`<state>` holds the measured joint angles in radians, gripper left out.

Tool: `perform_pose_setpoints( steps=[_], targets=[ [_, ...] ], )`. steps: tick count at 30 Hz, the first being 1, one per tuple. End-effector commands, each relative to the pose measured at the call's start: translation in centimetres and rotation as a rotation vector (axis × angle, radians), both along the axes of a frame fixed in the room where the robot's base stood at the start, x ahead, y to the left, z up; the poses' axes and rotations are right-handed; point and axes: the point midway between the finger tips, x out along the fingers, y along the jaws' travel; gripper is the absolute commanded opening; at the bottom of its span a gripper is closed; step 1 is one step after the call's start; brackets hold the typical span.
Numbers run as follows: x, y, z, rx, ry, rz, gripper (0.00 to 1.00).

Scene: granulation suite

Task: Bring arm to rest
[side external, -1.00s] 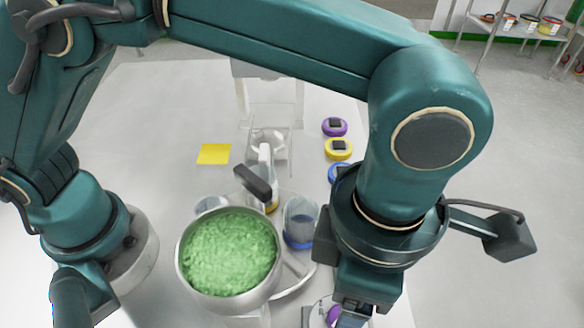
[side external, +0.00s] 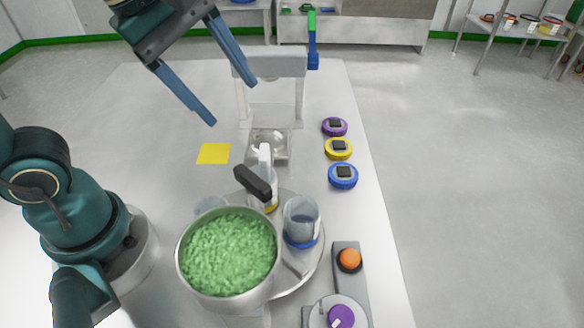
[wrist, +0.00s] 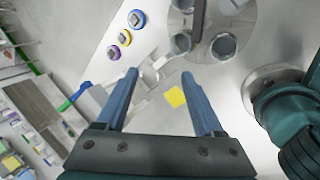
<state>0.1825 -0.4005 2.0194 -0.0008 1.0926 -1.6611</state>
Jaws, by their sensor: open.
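My gripper (side external: 232,102) is at the top of the side view, raised well above the table, with its two blue fingers spread wide apart. Nothing is between them. In the wrist view my gripper (wrist: 165,90) is also open and empty, with the table seen far below. My base stands at the left of the side view.
A steel bowl of green granules (side external: 229,258), a blue-banded beaker (side external: 301,222) and a bottle stand around a round plate. Purple (side external: 335,127), yellow (side external: 338,149) and blue (side external: 343,176) discs lie along the right edge. A yellow square (side external: 214,154) lies on open table.

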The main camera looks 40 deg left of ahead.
Motion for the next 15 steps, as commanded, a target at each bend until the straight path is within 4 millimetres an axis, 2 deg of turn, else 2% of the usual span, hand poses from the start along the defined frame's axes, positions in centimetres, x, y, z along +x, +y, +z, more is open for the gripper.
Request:
perform_pose_setpoints(
  steps=[1, 6, 15],
  targets=[
    [-0.7, 0.9, -0.3, 0.049, -0.027, -0.073, 0.69],
    [-2.6, 2.9, -1.8, 0.241, -0.085, -0.378, 0.69],
    [-4.9, 3.9, -5.2, 0.563, -0.101, -0.991, 0.69]
  ],
)
